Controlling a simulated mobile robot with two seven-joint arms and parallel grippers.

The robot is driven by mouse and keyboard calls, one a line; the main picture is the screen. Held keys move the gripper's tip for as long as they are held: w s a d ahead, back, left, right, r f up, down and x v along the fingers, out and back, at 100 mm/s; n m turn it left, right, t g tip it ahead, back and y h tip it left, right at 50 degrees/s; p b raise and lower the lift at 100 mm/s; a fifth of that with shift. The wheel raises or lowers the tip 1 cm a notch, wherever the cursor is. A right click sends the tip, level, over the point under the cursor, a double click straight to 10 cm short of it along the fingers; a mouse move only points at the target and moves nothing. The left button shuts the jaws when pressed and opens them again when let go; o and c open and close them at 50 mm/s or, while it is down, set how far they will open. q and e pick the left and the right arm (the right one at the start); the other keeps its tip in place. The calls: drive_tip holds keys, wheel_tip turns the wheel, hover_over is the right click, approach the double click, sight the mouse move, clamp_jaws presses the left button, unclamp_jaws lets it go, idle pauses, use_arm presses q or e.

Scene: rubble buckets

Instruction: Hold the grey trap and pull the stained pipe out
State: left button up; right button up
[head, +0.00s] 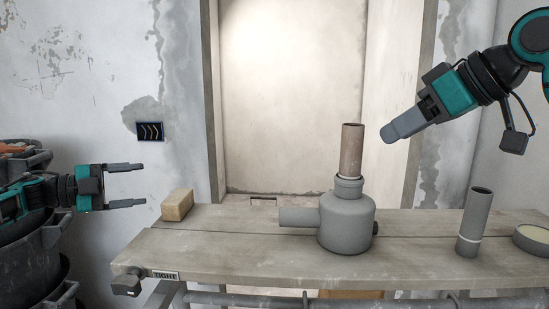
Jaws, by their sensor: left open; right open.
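The grey trap (346,222) stands upright on the workbench, with a side stub pointing left. The stained brown pipe (351,151) stands upright in the collar at the trap's top. My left gripper (143,184) is open and empty, left of the bench and well apart from the trap. My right gripper (388,136) is open, above and to the right of the trap, its fingers pointing down-left towards the stained pipe but apart from it. Its fingers overlap in this view, so the gap between them is hidden.
The workbench (220,255) carries a yellowish block (177,205) at left, a grey pipe (474,222) standing at right and a round tin (533,239) at the right edge. Dark buckets (40,255) stand at far left.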

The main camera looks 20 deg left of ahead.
use_arm(q)
drive_tip(key=shift+n+h, duration=0.6)
drive_tip(key=shift+h, duration=0.1)
drive_tip(key=w+d+r, duration=0.5)
drive_tip(key=shift+d, duration=0.25)
drive_tip(key=w+d+r+g, duration=0.2)
drive_tip(key=d, duration=0.2)
drive_tip(key=n+g+y, duration=0.4)
drive_tip(key=g+y, duration=0.6)
drive_tip(key=y, duration=0.3)
hover_over(282, 208)
drive_tip(key=shift+w, duration=0.25)
drive_tip(key=shift+n+y, duration=0.4)
drive_tip(key=shift+n, duration=0.1)
drive_tip(key=f, duration=1.2)
drive_tip(key=shift+s, duration=0.2)
